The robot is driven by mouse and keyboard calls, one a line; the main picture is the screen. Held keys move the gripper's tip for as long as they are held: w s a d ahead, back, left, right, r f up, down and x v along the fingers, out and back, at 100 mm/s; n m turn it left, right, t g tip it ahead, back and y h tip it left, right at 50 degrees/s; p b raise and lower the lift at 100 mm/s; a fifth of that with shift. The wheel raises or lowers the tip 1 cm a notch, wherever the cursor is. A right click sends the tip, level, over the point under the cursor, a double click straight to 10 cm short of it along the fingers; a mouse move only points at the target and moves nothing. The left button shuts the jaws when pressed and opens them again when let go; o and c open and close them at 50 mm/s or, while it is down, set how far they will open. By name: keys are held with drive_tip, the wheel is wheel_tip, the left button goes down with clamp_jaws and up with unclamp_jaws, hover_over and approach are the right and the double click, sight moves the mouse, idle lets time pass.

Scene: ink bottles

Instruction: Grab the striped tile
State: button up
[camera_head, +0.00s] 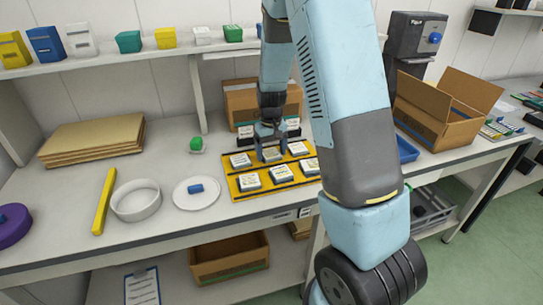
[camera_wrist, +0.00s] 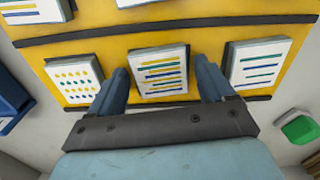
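A white tile with blue and yellow stripes (camera_wrist: 160,70) lies on the yellow tray (camera_wrist: 215,38), in the middle of the near row in the wrist view. My gripper (camera_wrist: 160,68) is open, with one blue finger on each side of this tile and a small gap on both sides. In the head view my gripper (camera_head: 270,150) points down over the tray's back row, with the tile (camera_head: 271,155) partly hidden between its fingers. A dotted tile (camera_wrist: 74,77) lies to the left in the wrist view, and another striped tile (camera_wrist: 258,63) to the right.
More tiles (camera_head: 281,173) fill the tray's front row. A cardboard box (camera_head: 245,103) stands behind the tray. A white plate (camera_head: 205,201) with a blue piece and a green-topped item (camera_head: 196,144) are to its left. A blue tray (camera_head: 407,150) is to its right.

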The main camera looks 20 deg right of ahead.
drive_tip(key=c, duration=0.9)
